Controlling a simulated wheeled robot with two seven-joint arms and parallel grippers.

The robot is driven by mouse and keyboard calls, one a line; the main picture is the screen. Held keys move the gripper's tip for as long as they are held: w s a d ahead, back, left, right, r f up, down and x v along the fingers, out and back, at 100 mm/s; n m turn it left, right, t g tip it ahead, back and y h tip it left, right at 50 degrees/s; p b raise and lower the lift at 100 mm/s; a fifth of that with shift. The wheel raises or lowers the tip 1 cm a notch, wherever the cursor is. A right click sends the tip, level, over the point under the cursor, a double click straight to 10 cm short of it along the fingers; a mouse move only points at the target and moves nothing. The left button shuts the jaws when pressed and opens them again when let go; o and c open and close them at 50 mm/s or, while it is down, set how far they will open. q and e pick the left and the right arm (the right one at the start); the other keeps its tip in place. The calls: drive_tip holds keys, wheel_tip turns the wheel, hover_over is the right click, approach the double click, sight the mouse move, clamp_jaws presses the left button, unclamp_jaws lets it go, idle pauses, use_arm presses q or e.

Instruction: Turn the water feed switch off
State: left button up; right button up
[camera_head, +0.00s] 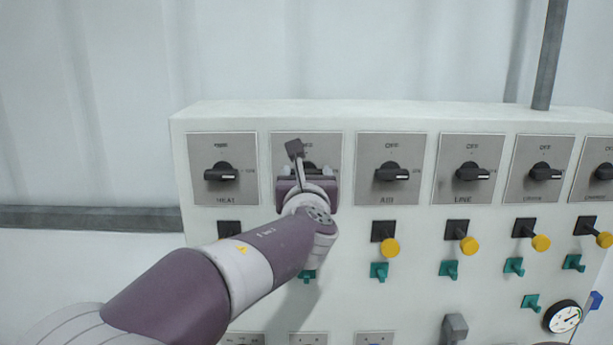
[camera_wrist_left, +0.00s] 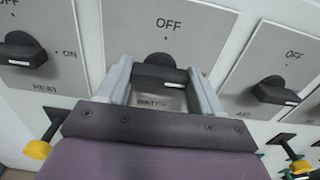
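The water feed switch is a black rotary knob on a grey plate marked OFF at the top and WATER below. In the left wrist view the knob (camera_wrist_left: 160,72) lies roughly horizontal, its white-marked end to the right. My left gripper (camera_wrist_left: 162,85) is open, with one finger beside each end of the knob; I cannot tell whether they touch it. In the head view my left gripper (camera_head: 308,173) is in front of the second plate (camera_head: 324,143) from the left and hides most of its knob. My right gripper is not in view.
Similar knobs stand close on both sides: HEAT (camera_head: 221,172) to the left and AIR (camera_head: 391,172) to the right. Yellow-capped levers (camera_head: 390,247) and green handles (camera_head: 379,271) stick out below. A gauge (camera_head: 563,317) is at lower right.

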use_arm(q)
drive_tip(key=shift+f+n+b, duration=0.2)
drive_tip(key=shift+n+b, duration=0.6)
drive_tip(key=shift+b, duration=0.4)
drive_tip(key=shift+a+f+n+b, duration=0.1)
drive_tip(key=shift+n+b, duration=2.8)
drive_tip(key=shift+n, duration=1.15)
drive_tip(key=shift+a+n+b, duration=0.1)
drive_tip(key=shift+n+b, duration=2.8)
drive_tip(key=shift+n, duration=1.15)
drive_tip(key=o, duration=1)
drive_tip(key=shift+o, duration=0.3)
drive_tip(key=shift+s, duration=0.1)
